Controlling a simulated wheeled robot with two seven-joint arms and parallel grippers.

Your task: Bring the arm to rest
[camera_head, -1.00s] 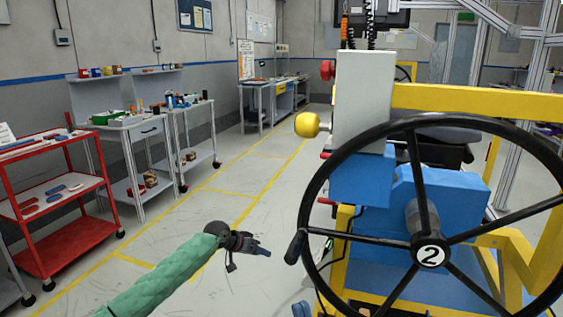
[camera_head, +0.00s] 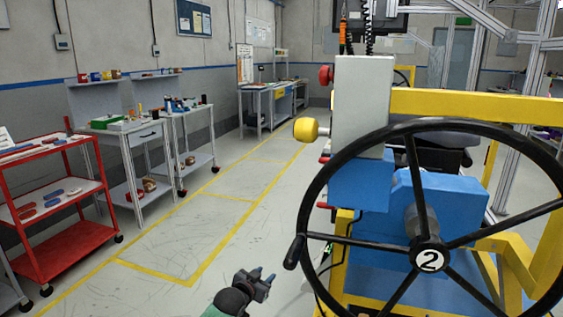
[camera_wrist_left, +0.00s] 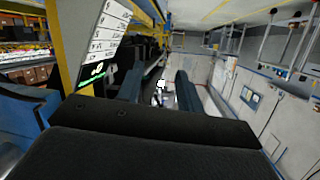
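My left gripper (camera_head: 264,277) is low in the middle of the head view, left of the black handwheel (camera_head: 430,257) and apart from it. Its two fingers stand apart with nothing between them. In the left wrist view the same open fingers (camera_wrist_left: 160,90) show with a clear gap. Most of my left arm is below the head view's bottom edge. My right gripper is in neither view.
The handwheel has a side knob (camera_head: 294,252) and sits on a blue and yellow machine (camera_head: 400,210). A yellow knob (camera_head: 306,129) juts from a grey box. A red cart (camera_head: 60,200) and tables stand left. The floor between is clear.

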